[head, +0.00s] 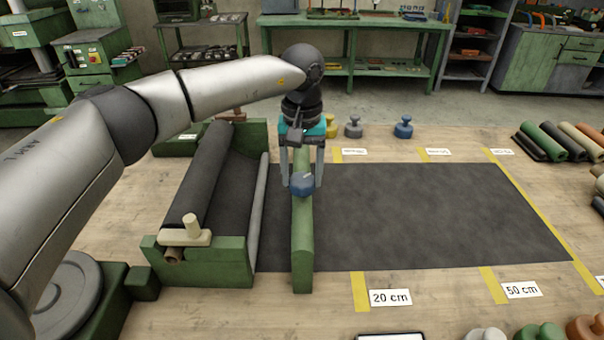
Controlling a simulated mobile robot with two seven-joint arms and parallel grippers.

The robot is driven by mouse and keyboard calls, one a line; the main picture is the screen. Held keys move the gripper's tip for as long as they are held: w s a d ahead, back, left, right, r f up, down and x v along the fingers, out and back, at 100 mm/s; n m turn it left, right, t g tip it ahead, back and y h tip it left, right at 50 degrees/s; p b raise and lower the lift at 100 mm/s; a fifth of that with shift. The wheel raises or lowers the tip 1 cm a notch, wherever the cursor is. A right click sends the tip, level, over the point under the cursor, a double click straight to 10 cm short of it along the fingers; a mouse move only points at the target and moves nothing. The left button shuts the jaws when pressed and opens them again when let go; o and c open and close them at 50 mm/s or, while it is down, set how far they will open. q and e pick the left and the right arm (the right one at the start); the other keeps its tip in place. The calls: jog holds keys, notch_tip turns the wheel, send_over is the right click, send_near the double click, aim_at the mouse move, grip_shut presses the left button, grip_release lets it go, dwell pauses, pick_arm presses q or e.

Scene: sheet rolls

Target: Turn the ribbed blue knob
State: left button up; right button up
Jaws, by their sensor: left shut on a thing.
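The ribbed blue knob (303,184) sits on top of a green bar (303,250) that lies across a dark sheet (420,215). My left gripper (303,180) points down from above, with its two fingers on either side of the knob, and is shut on it. The fingers partly cover the knob's sides. My right gripper does not show.
A green roll holder (205,270) with a dark roll (200,175) stands left of the bar. Yellow strips with labels, such as 20 cm (390,297), mark the table. Weights (403,127) stand behind the sheet. Coloured rolls (550,140) lie at the right.

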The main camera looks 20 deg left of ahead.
aim_at(302, 179)
pick_arm(q)
jog(key=m, duration=0.4)
jog(key=shift+r+m, duration=0.1)
jog(key=shift+m, duration=2)
jog(key=o, duration=1.4)
notch_tip(302, 179, up, 15)
jog(key=shift+r+p, duration=0.1)
jog(key=shift+p, duration=0.65)
